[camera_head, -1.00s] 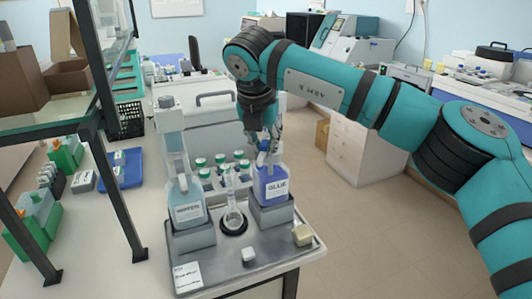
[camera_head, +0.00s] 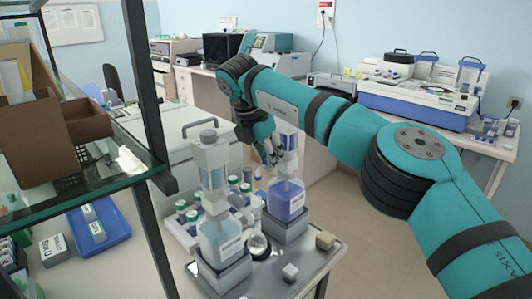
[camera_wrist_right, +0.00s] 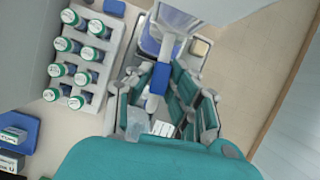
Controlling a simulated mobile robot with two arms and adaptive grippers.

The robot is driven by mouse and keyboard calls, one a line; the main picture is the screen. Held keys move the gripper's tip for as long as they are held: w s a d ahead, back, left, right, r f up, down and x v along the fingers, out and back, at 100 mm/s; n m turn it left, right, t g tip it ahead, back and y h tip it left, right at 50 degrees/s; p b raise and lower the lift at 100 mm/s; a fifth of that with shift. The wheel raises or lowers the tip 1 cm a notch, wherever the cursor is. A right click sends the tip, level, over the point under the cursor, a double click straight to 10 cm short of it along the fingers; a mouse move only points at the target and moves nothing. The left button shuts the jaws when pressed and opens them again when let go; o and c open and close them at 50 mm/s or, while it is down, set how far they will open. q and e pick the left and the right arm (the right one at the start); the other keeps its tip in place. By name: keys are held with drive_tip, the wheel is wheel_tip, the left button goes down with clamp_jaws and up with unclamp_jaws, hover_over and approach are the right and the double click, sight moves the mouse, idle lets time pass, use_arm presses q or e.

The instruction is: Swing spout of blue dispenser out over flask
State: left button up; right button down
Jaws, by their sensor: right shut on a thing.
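The blue dispenser (camera_head: 284,204), a bottle of blue liquid labelled BLUE, stands on a grey block at the tray's right. The small clear flask (camera_head: 257,245) stands on a dark round pad between it and a pale, clear-liquid dispenser (camera_head: 221,240). My right gripper (camera_head: 270,158) is at the blue dispenser's top. In the right wrist view its fingers (camera_wrist_right: 163,88) lie on both sides of a blue and grey spout part (camera_wrist_right: 158,78), shut on it. The fingers partly hide the spout, so its exact direction is unclear in the head view. My left gripper is not in view.
A rack of green-and-white-capped bottles (camera_wrist_right: 78,60) stands behind the dispensers. A glass shelf (camera_head: 80,185) with a dark post stands at left.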

drive_tip(key=shift+w+a+r+m, duration=0.1)
drive_tip(key=shift+w+m, duration=0.1)
drive_tip(key=shift+m, duration=0.2)
drive_tip(key=shift+w+p, duration=0.1)
drive_tip(key=shift+p, duration=0.25)
drive_tip(key=shift+m+h, duration=0.3)
drive_tip(key=c, duration=1.2)
unclamp_jaws()
drive_tip(key=shift+c, duration=0.2)
drive_tip(key=shift+a, duration=0.1)
drive_tip(key=v, duration=0.7)
drive_tip(key=shift+r, duration=0.15)
